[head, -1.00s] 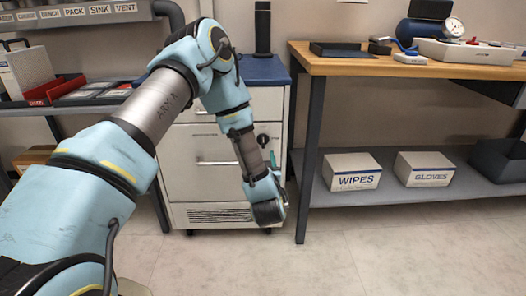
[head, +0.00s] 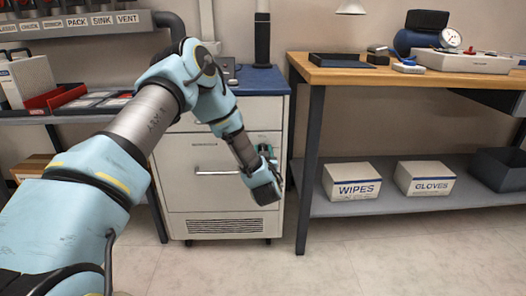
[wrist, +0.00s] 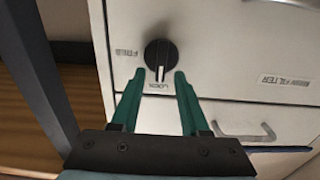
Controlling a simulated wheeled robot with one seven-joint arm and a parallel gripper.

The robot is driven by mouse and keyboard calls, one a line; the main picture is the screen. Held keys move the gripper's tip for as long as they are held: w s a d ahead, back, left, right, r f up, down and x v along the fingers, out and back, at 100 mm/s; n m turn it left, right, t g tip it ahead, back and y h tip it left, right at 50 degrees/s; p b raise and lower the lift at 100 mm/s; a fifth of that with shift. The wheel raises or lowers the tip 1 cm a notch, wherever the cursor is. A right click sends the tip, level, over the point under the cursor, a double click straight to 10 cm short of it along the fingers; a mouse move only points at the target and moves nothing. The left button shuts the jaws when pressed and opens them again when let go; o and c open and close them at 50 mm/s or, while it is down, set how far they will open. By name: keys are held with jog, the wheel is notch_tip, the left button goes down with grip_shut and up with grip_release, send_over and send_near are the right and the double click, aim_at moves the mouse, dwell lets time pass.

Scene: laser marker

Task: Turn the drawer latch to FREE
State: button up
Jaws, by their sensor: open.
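The drawer latch is a round black knob (wrist: 161,55) on the pale cabinet front (wrist: 215,45). Its white pointer mark is toward the LOCK label (wrist: 158,87) in the wrist view; the FREE label (wrist: 127,52) is off to the left of the knob. My gripper (wrist: 158,76) is open, with its two green fingers at the near side of the knob, one tip on each side of the pointer end. I cannot tell whether they touch it. In the head view my gripper (head: 268,154) is at the cabinet's upper right, mostly covering the latch.
A drawer handle (wrist: 245,132) is to the right of my fingers in the wrist view. A workbench (head: 400,75) with a dark leg stands right of the cabinet. Boxes marked WIPES (head: 352,181) and GLOVES (head: 424,179) rest on its lower shelf.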

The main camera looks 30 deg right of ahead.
grip_shut()
dwell(0.4)
dwell(0.4)
jog(key=m, duration=0.4)
jog(key=shift+s+d+p, duration=0.2)
jog(key=shift+d+p, duration=0.15)
jog(key=shift+s+d+f+m+p, duration=0.15)
jog(key=shift+f+m, duration=0.15)
jog(key=shift+m, duration=2.05)
jog(key=shift+d+f+m+p, duration=0.1)
jog(key=shift+d+f+m, duration=0.2)
jog(key=shift+m, duration=2)
jog(key=shift+s+d+f+m+p, duration=0.15)
jog(key=shift+f+m, duration=0.2)
jog(key=shift+m, duration=2)
jog(key=shift+w+a, duration=0.1)
jog(key=shift+a, duration=0.05)
